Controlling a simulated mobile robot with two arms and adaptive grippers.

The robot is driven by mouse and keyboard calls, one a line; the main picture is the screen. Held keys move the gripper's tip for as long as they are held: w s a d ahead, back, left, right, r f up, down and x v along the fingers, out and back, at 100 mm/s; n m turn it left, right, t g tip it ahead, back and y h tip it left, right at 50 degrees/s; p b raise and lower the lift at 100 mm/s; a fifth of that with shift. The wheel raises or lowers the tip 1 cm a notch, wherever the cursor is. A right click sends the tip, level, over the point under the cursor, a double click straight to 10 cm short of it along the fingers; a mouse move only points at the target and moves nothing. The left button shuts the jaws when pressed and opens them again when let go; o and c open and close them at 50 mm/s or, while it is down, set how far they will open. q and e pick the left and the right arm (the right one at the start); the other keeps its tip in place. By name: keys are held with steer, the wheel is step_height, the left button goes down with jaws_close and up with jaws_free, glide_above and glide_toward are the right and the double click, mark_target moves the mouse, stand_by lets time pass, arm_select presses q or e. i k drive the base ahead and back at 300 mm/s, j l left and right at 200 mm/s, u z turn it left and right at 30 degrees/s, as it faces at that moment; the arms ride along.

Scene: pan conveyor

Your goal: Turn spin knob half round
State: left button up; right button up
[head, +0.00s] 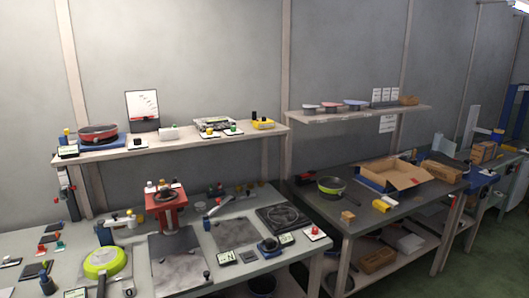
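Several knob-like parts stand on the workbench, and I cannot tell for sure which is the spin knob. A dark round knob on a blue base (269,245) sits near the bench's front right. A red stand (166,211) with small parts on top rises from the middle of the bench. A small red-topped button box (314,233) is at the bench's right end. Labels are too small to read. Neither of my grippers is in the head view.
A green pan (102,263) lies at the bench's left, beside dark plates (175,258). A shelf (160,145) above holds a red pan (97,133) and small devices. A second table at right holds an open cardboard box (396,174) and a green-rimmed bowl (331,187).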

mark_target(137, 141)
steer(key=i+j+u, duration=0.3)
steer(key=j, duration=0.25)
steer(key=i+j+u, duration=0.35)
steer(key=j, duration=0.15)
steer(key=i+j+u, duration=0.3)
steer(key=j, duration=0.15)
steer(key=k+j, duration=0.05)
steer(key=k, duration=0.05)
